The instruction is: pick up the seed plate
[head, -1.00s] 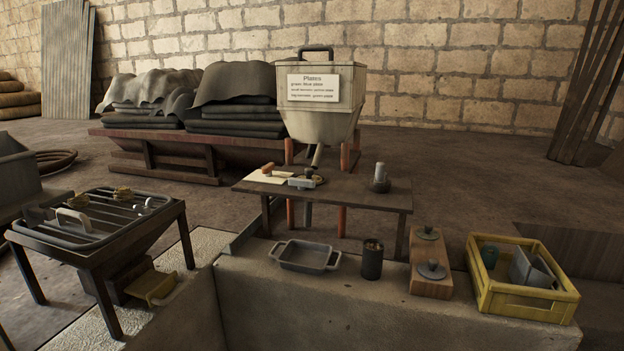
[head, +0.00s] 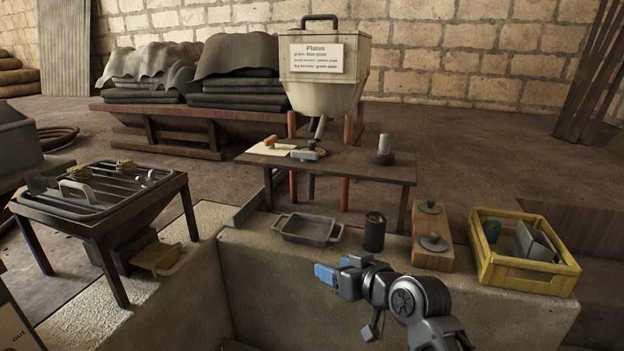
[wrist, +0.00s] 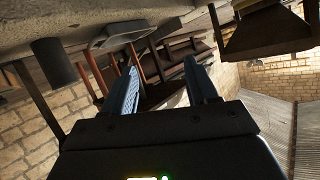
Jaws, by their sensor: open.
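My gripper (head: 325,274) has blue fingers and hangs in the air in front of the concrete ledge, pointing left. In the wrist view my gripper (wrist: 162,66) has its two fingers apart with nothing between them. Two round grey-green discs with knobs lie on a wooden block on the ledge: a rear disc (head: 430,208) and a front disc (head: 435,243). They may be seed plates, but I cannot tell which is meant. Both are behind and to the right of my fingertips, apart from them. I cannot make them out in the wrist view.
On the ledge stand a grey tray (head: 306,230), a dark cup (head: 374,233), the wooden block (head: 444,263) and a yellow crate (head: 527,270) holding grey pieces. Behind are a low table (head: 350,168) and a labelled hopper (head: 325,95). A grill stand (head: 100,205) is at left.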

